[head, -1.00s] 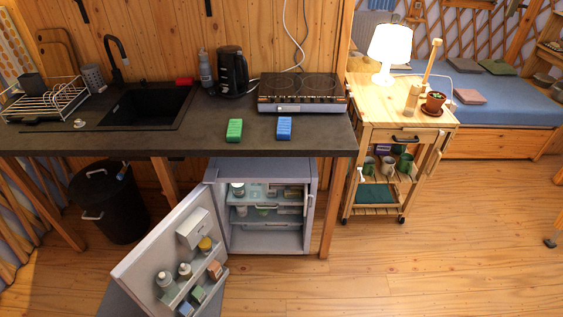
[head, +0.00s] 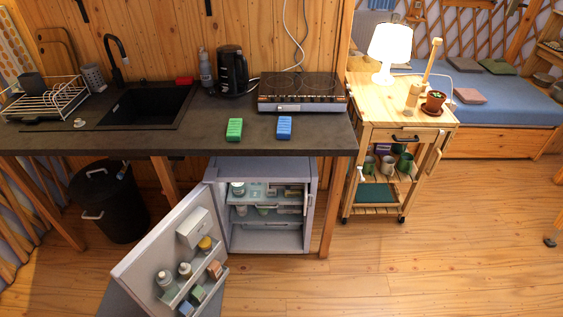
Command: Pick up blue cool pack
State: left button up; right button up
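The blue cool pack (head: 284,127) lies on the dark countertop (head: 205,135) near its front edge, just in front of the hob. A green cool pack (head: 234,129) lies to its left, apart from it. Neither of my grippers shows in the head view.
A two-plate hob (head: 301,90) and a black kettle (head: 233,70) stand behind the packs. Below the counter the small fridge (head: 267,238) is open, its door (head: 172,250) swung out to the front left. A wooden trolley (head: 394,117) stands right of the counter. The floor at right is clear.

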aim_at(284, 128)
jog(key=u, duration=0.6)
jog(key=i+l+u, duration=0.1)
jog(key=l+u, duration=0.4)
jog(key=u, duration=0.25)
jog(key=l+u, duration=0.6)
jog(key=l, duration=0.25)
jog(key=k+l+u, duration=0.2)
jog(key=l, duration=0.25)
jog(key=k+l+u, duration=0.1)
jog(key=l, duration=0.45)
jog(key=k+l+u, duration=0.1)
jog(key=l, duration=0.4)
